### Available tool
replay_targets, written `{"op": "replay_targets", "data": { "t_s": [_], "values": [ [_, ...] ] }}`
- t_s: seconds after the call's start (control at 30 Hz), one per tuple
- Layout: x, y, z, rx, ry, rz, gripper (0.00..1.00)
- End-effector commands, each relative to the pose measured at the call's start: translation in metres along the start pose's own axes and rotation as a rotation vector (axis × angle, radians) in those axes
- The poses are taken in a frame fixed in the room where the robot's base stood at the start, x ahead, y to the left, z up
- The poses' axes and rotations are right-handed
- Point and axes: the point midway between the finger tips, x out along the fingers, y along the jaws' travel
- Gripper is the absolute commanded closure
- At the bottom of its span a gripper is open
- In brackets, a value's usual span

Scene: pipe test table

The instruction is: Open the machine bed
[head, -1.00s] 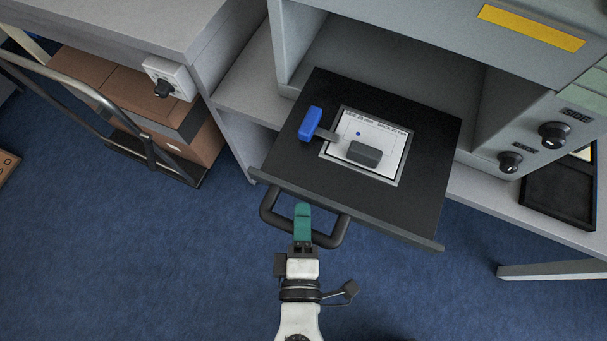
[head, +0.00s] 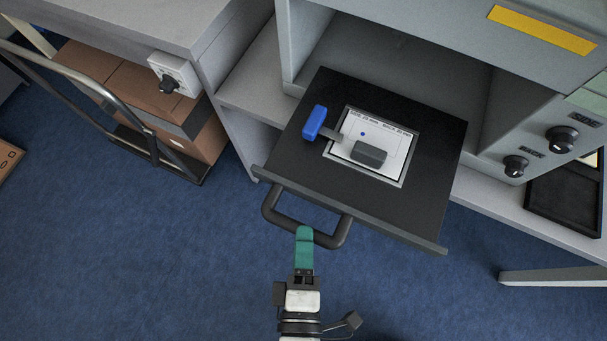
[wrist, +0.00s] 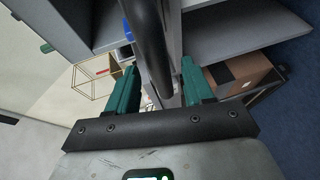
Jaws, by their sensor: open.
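The machine bed (head: 290,170) is a black sliding plate, pulled out of the grey machine (head: 400,70). It carries a framed white sheet (head: 392,135), a blue clamp handle (head: 314,122) and a dark grey block (head: 369,154). Its dark loop handle (head: 283,220) is on the front edge.
Two dark knobs (head: 562,140) are on the machine's right side. A black tray (head: 565,195) lies on the right of the bench. A trolley with brown boxes (head: 110,85) stands at the left. Blue floor (head: 130,260) is clear in front.

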Motion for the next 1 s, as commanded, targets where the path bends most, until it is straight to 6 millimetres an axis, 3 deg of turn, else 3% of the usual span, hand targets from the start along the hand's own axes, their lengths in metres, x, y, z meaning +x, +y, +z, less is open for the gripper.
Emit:
{"op": "replay_targets", "data": {
  "t_s": [0.2, 0.4, 1.0],
  "values": [
    [-0.040, -0.001, 0.000, 0.001, 0.002, -0.002, 0.48],
    [-0.058, 0.000, 0.000, 0.001, 0.000, 0.000, 0.48],
    [-0.060, 0.000, 0.000, 0.001, -0.001, 0.000, 0.48]
  ]
}}
